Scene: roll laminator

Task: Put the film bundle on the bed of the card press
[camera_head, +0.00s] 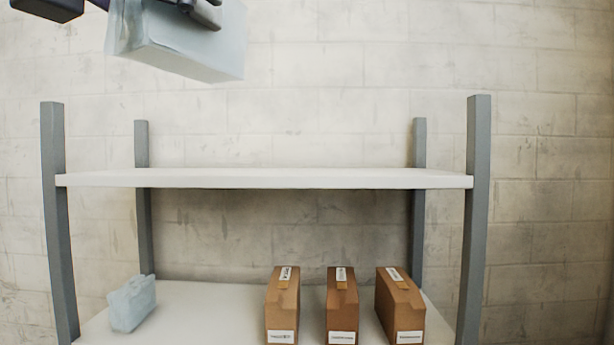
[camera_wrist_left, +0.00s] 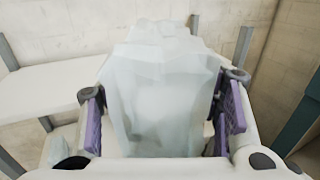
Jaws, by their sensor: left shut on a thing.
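The film bundle (camera_head: 185,48) is a pale, bluish-white, translucent block at the top left of the head view. My left gripper (camera_head: 203,12) is shut on it and holds it up above the level of the shelf's upper board. In the left wrist view, the bundle (camera_wrist_left: 160,95) fills the space between the purple-padded fingers of the left gripper (camera_wrist_left: 163,108). The bundle's upper part is cut off by the head view's edge. No card press can be made out in either view. My right gripper is not in view.
A shelf unit with grey posts has an empty white upper board (camera_head: 265,179). On its lower board (camera_head: 205,300) stand three brown cartons (camera_head: 283,305), (camera_head: 342,305), (camera_head: 400,305) at the right and a smaller pale-blue wrapped block (camera_head: 132,303) at the left. A block wall is behind.

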